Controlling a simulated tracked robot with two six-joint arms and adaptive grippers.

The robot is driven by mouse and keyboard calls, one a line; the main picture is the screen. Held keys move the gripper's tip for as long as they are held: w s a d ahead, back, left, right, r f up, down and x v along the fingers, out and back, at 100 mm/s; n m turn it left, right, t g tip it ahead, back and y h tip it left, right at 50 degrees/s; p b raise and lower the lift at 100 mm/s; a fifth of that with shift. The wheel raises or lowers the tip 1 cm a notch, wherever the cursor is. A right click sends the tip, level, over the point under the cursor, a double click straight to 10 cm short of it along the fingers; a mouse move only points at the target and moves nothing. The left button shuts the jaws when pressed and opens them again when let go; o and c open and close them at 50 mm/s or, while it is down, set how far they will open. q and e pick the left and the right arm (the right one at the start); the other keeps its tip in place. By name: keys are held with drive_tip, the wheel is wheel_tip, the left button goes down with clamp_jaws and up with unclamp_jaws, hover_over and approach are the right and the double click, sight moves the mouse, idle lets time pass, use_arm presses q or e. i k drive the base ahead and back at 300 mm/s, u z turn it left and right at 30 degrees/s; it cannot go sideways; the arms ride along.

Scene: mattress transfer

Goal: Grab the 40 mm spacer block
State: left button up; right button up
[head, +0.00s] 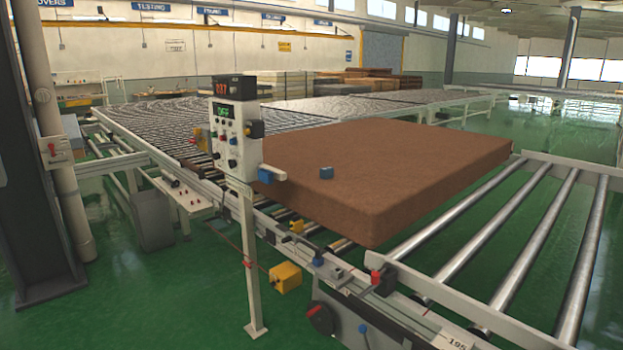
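I cannot tell which thing is the 40 mm spacer block, since no size marking is readable on any small block. Neither of my grippers shows in the head view.
A control box on a post (235,140) stands in front of the mattress. A yellow box (285,277) hangs low beside the conveyor. A roller conveyor (520,240) runs to the right. A dark column (30,170) stands at left. Green floor (180,310) is clear at front left.

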sight(326, 173)
drive_tip(key=z, duration=0.15)
drive_tip(key=i, duration=0.9)
drive_tip(key=u, duration=0.05)
drive_tip(key=k, duration=1.2)
drive_tip(key=u, duration=0.3)
drive_tip(key=i, duration=0.45)
drive_tip(key=u, duration=0.9)
drive_tip(key=i, duration=2.4)
drive_tip(key=z, duration=1.2)
drive_tip(key=i, duration=0.3)
drive_tip(key=z, duration=0.2)
